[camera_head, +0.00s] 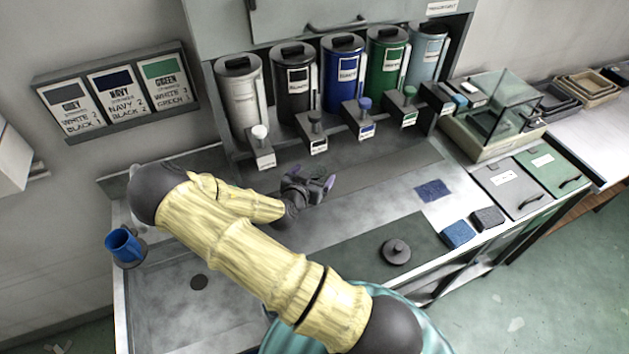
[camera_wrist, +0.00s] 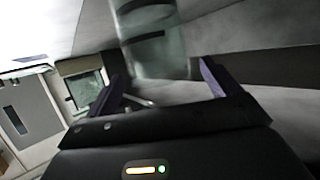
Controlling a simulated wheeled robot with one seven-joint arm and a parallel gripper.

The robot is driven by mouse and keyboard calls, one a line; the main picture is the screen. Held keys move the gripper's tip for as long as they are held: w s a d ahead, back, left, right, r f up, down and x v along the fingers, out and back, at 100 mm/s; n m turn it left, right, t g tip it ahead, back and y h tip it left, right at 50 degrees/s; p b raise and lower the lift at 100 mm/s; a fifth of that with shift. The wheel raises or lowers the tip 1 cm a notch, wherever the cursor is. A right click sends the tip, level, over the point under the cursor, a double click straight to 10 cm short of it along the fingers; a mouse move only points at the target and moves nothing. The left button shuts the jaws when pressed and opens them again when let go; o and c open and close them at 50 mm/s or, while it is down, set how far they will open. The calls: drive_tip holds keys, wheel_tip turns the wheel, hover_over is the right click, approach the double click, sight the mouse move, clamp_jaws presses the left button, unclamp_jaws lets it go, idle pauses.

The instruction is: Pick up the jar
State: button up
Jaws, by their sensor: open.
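A translucent grey-green vessel (camera_wrist: 158,45) with dark bands, which looks like the jar, fills the upper middle of the wrist view. Its top end is cut off by the picture edge. It shows beyond my fingertips, between their lines, and I see no contact. My gripper (camera_head: 322,186) is open, with purple fingers, low over the grey counter in front of the dispensers. It also shows in the wrist view (camera_wrist: 162,82), with nothing gripped. I cannot make out the jar for certain in the head view.
Several lidded dispensers, including a blue one (camera_head: 343,75), stand along the back. A dark round knobbed piece (camera_head: 396,251) lies on the green mat (camera_head: 345,262). A blue mug (camera_head: 123,246) is at left. A glass-sided box (camera_head: 500,110) stands at right.

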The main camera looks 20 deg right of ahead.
drive_tip(key=shift+x, duration=1.1)
drive_tip(key=shift+r, duration=0.1)
drive_tip(key=c, duration=1.8)
drive_tip(key=shift+s+r, duration=0.1)
